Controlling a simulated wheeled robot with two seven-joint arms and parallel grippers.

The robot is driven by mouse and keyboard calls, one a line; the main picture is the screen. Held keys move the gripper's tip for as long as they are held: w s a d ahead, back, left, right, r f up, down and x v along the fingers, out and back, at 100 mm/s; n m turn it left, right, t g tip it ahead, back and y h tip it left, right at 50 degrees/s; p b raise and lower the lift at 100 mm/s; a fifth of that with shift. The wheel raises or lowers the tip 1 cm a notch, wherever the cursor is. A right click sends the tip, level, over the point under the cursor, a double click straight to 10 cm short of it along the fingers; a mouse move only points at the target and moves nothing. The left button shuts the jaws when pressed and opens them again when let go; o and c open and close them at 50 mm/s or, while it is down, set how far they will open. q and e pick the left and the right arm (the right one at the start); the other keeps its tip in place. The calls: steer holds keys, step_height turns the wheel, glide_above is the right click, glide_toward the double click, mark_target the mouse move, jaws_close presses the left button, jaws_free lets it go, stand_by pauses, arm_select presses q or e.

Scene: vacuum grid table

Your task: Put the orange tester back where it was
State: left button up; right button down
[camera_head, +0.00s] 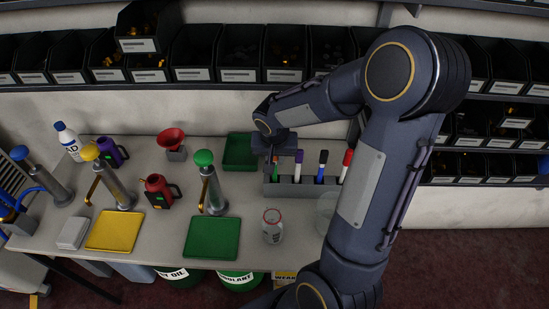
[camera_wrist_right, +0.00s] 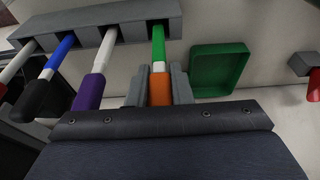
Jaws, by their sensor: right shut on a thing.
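The orange tester (camera_wrist_right: 160,88) has an orange grip, a white band and a green shaft. In the wrist view it is between the two grey fingers of my right gripper (camera_wrist_right: 158,92), which is shut on its orange part. The green shaft reaches the end slot of the grey rack (camera_wrist_right: 92,18); I cannot tell how deep it sits. In the head view my right gripper (camera_head: 276,152) is over the left end of the rack (camera_head: 300,189), with the tester's green shaft (camera_head: 276,167) just below and its orange part hidden. My left gripper is not in view.
A green tray (camera_head: 240,152) lies left of the rack. A green-topped pump (camera_head: 213,190) stands farther left.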

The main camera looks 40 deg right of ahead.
steer(key=shift+f, duration=0.25)
steer(key=shift+f, duration=0.15)
steer(key=c, duration=1.3)
jaws_free()
steer(key=shift+r, duration=0.6)
steer(key=v, duration=1.1)
steer(key=s+a+n+t+y, duration=0.3)
steer(key=s+a+n+y, duration=0.2)
steer(key=s+a, duration=0.7)
steer(key=s+n, duration=0.1)
steer(key=s, duration=0.3)
steer(key=shift+a+y, duration=0.2)
steer(key=shift+y, duration=0.2)
